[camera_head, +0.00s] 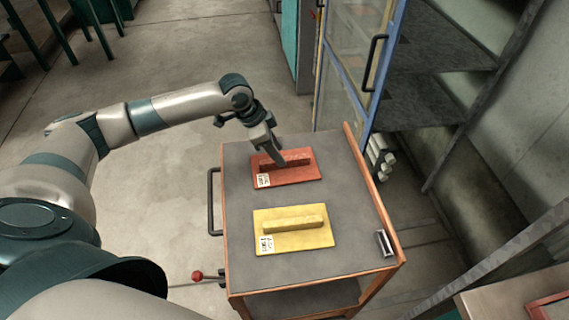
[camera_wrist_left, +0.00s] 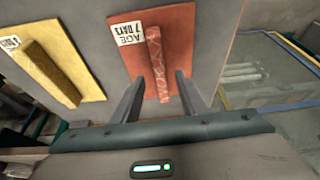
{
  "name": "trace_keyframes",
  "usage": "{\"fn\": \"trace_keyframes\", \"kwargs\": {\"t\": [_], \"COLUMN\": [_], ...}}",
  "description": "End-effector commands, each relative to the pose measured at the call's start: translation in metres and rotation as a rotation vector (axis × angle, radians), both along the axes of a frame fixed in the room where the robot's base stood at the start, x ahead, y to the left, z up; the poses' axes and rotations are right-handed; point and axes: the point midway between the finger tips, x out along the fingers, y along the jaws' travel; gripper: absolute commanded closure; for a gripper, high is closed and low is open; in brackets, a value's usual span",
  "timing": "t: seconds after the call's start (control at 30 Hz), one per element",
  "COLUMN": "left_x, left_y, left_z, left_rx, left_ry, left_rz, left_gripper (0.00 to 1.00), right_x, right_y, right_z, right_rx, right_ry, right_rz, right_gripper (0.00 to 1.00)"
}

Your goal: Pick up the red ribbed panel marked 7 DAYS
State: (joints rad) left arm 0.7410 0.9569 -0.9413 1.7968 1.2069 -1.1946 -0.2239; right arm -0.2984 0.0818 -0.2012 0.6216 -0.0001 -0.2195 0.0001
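The red panel (camera_head: 303,177) lies flat on the cart top, with a raised red rib (camera_head: 288,158) along it and a white label at its left corner. In the left wrist view the red panel (camera_wrist_left: 185,38) has a label reading AGE 7 DAYS (camera_wrist_left: 126,34), upside down. My left gripper (camera_head: 277,158) is over the panel, fingers pointing down. In the left wrist view the left gripper (camera_wrist_left: 159,84) is open, one finger on each side of the rib (camera_wrist_left: 157,60). Whether the fingers touch it cannot be told. My right gripper is not in view.
A yellow panel (camera_head: 305,239) with a similar rib and label lies on the grey cart (camera_head: 355,215) nearer me. A small dark metal item (camera_head: 384,243) lies near the right edge. The cart has a raised orange right edge (camera_head: 372,190) and a dark left handle (camera_head: 212,200). A glass-doored cabinet (camera_head: 350,65) stands behind.

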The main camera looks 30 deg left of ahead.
Motion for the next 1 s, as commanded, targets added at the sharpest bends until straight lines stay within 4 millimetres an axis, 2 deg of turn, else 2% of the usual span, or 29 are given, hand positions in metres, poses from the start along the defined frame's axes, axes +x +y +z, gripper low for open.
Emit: {"fn": "trace_keyframes", "kwargs": {"t": [0.07, 0.3, 0.77, 0.8, 0.93, 1.0], "left_x": [0.004, 0.009, 0.009, 0.009, 0.009, 0.009], "left_y": [-0.007, -0.012, -0.012, -0.012, -0.012, -0.012], "left_z": [-0.004, -0.026, -0.027, -0.027, -0.027, -0.027], "left_rx": [-0.001, 0.001, 0.001, 0.001, 0.001, 0.001], "left_ry": [0.001, -0.001, -0.001, -0.001, -0.001, -0.001], "left_rz": [0.000, 0.000, 0.000, 0.000, 0.000, 0.000], "left_gripper": [0.61, 0.61, 0.61, 0.66, 0.97, 1.00], "right_x": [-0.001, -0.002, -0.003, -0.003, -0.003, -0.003], "right_y": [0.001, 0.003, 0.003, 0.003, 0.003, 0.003], "right_z": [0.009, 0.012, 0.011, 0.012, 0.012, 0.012], "right_rx": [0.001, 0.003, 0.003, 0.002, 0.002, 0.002], "right_ry": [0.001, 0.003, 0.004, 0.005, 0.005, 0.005], "right_rz": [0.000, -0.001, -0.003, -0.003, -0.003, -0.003], "right_gripper": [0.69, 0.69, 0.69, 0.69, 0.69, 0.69]}}
